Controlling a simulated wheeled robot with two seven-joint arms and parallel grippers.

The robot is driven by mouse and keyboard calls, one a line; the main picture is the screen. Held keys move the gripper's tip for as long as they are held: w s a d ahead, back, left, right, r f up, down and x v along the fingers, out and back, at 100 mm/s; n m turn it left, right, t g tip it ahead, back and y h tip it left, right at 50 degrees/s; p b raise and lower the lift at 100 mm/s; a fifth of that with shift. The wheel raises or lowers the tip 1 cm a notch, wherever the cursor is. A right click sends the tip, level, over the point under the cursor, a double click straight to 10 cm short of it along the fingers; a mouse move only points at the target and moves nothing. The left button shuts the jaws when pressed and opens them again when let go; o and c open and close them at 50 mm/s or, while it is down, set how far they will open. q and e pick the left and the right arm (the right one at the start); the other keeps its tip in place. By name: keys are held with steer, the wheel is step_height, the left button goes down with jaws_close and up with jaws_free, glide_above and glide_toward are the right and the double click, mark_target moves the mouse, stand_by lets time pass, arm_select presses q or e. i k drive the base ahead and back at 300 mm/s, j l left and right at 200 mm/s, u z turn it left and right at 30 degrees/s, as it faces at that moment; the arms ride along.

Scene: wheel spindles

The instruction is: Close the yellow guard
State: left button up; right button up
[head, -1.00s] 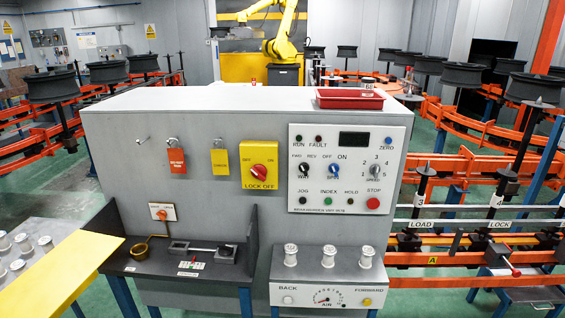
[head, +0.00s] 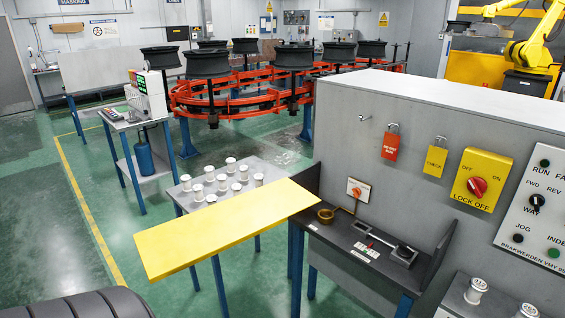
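The yellow guard (head: 225,228) is a long flat yellow panel in the lower middle of the head view. It sticks out to the left from the dark bench (head: 345,243), and its right end meets the bench's dark left side wall. The bench top is uncovered. A brass-coloured ring (head: 325,214), a small block with a rod (head: 403,254) and small red and green parts show on it. I cannot see a hinge or a handle on the guard. Neither of my grippers shows in the view.
A grey table (head: 257,167) with several white spools stands just behind the guard. A grey console (head: 430,110) with a yellow lock-off switch (head: 482,180) fills the right. A dark tyre (head: 85,303) lies at bottom left. Green floor (head: 95,185) is open on the left.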

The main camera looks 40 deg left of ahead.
mark_target(165, 250)
steer(key=j+z, duration=0.15)
steer(key=j, duration=0.5)
steer(key=j+z, duration=0.15)
steer(key=j, duration=0.55)
steer(key=j+z, duration=0.1)
steer(key=j, duration=0.55)
steer(key=j+z, duration=0.15)
steer(key=j, duration=0.5)
steer(key=k+j+z, duration=0.15)
steer(key=j, duration=0.5)
steer(key=k+j+z, duration=0.15)
steer(key=j, duration=0.5)
steer(key=k+j+z, duration=0.1)
steer(key=j, duration=0.55)
steer(key=k+j+z, duration=0.15)
steer(key=j, duration=0.5)
